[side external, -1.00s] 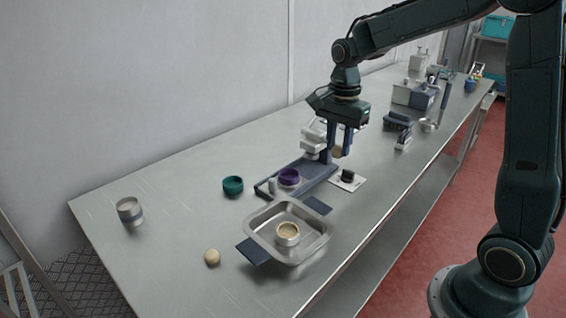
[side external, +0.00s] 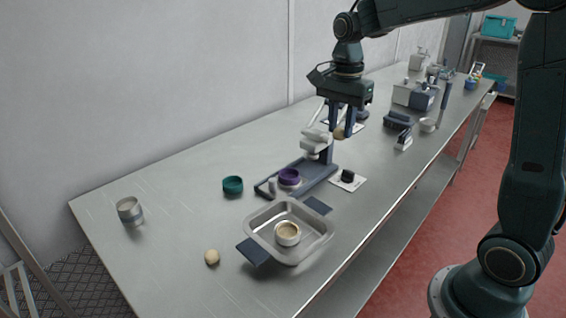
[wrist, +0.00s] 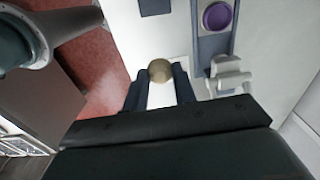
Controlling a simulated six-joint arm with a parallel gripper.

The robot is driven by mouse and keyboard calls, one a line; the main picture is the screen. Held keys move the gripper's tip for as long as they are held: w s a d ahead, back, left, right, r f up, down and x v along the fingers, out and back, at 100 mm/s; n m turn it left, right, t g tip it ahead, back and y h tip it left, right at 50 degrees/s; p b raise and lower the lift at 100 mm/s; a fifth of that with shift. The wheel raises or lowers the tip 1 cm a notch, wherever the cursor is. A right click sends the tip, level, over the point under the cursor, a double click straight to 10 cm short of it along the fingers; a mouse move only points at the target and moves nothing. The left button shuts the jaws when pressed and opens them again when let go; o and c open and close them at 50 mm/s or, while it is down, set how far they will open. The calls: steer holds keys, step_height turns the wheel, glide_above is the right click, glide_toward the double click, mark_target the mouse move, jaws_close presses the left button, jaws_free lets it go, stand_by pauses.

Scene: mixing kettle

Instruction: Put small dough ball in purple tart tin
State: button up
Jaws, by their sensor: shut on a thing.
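My gripper (side external: 341,131) is shut on a tan dough ball (side external: 339,133) and holds it in the air above the table. In the wrist view the ball (wrist: 160,70) sits between the two fingertips of my gripper (wrist: 160,76). The purple tart tin (side external: 289,177) sits on the dark base of a press, lower and to the left of my gripper in the side view. It also shows in the wrist view (wrist: 217,17) at the top right. Another dough ball (side external: 212,257) lies on the table near the front left.
A teal tin (side external: 232,185) and a metal can (side external: 130,211) stand left. The table's left part is mostly clear.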

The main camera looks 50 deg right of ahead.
steer(key=w+a+f, duration=0.1)
steer(key=w+f, duration=0.9)
steer(key=w, duration=0.4)
steer(key=shift+a+f, duration=0.15)
steer(key=shift+f, duration=0.05)
steer(key=shift+f, duration=0.1)
steer(key=shift+f, duration=2)
steer(key=shift+f, duration=0.45)
steer(key=o, duration=1.4)
